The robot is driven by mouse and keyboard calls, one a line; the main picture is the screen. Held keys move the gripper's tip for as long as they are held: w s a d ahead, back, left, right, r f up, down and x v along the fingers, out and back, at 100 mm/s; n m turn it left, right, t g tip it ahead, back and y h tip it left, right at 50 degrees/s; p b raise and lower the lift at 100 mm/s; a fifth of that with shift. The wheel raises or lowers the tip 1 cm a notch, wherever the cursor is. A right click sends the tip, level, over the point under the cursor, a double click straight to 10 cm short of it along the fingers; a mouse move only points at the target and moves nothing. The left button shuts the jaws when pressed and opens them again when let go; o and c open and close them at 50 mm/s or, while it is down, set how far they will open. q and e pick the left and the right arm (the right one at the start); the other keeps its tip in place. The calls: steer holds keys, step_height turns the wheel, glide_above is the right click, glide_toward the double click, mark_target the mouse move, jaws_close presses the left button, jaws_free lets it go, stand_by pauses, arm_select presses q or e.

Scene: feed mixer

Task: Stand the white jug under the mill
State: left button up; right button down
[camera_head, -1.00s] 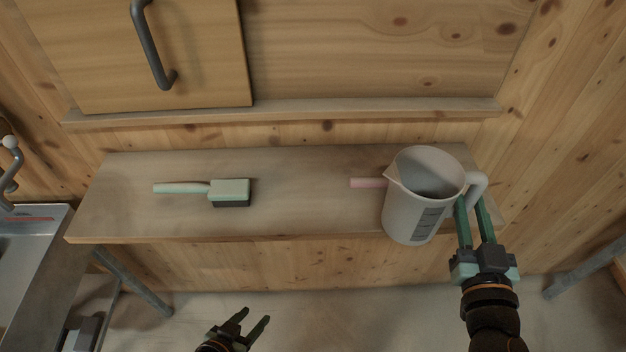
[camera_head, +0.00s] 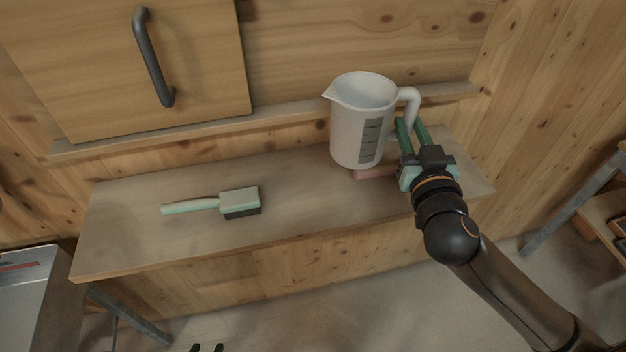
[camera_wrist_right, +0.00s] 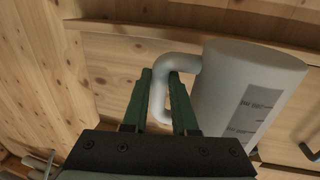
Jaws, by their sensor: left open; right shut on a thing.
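The white jug (camera_head: 352,140) is upright in the head view, over the right part of the wooden shelf, with a grey scale on its side. My right gripper (camera_head: 408,130) is shut on the jug's handle, at the jug's right. The jug seems raised above the shelf. In the right wrist view the jug (camera_wrist_right: 235,90) stands right of the green fingers (camera_wrist_right: 163,95), with its handle between them. My left gripper (camera_head: 207,348) shows only its fingertips at the bottom edge, apart and empty. I cannot make out the mill in these views.
A green-handled brush (camera_head: 238,202) lies on the left of the shelf (camera_head: 120,240). A pinkish handle (camera_head: 372,173) lies on the shelf below the jug. A wooden panel with a grey handle (camera_head: 152,60) is behind at the left. A metal surface (camera_head: 25,300) is at lower left.

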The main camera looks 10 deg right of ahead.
mark_target(368, 142)
steer(key=a+f, duration=0.1)
steer(key=a, duration=0.1)
steer(key=w+a+f+b, duration=0.1)
steer(key=a, duration=0.1)
steer(key=w+a+f, duration=0.1)
steer(key=a, duration=0.1)
steer(key=shift+a+f, duration=0.15)
steer(key=shift+a, duration=0.15)
steer(key=a+f+b, duration=0.1)
steer(key=a+f, duration=0.1)
steer(key=w+a+f+b, duration=0.1)
steer(key=a+f+b, duration=0.1)
steer(key=f, duration=0.1)
steer(key=shift+w+a, duration=0.15)
steer(key=shift+a, duration=0.05)
steer(key=shift+a+f, duration=0.15)
steer(key=shift+f, duration=0.1)
steer(key=f, duration=0.1)
steer(key=f+b, duration=0.2)
steer(key=shift+w+a+f, duration=0.1)
steer(key=shift+a+f, duration=0.15)
steer(key=shift+f, duration=0.05)
steer(key=shift+r, duration=0.1)
steer(key=c, duration=0.7)
jaws_free()
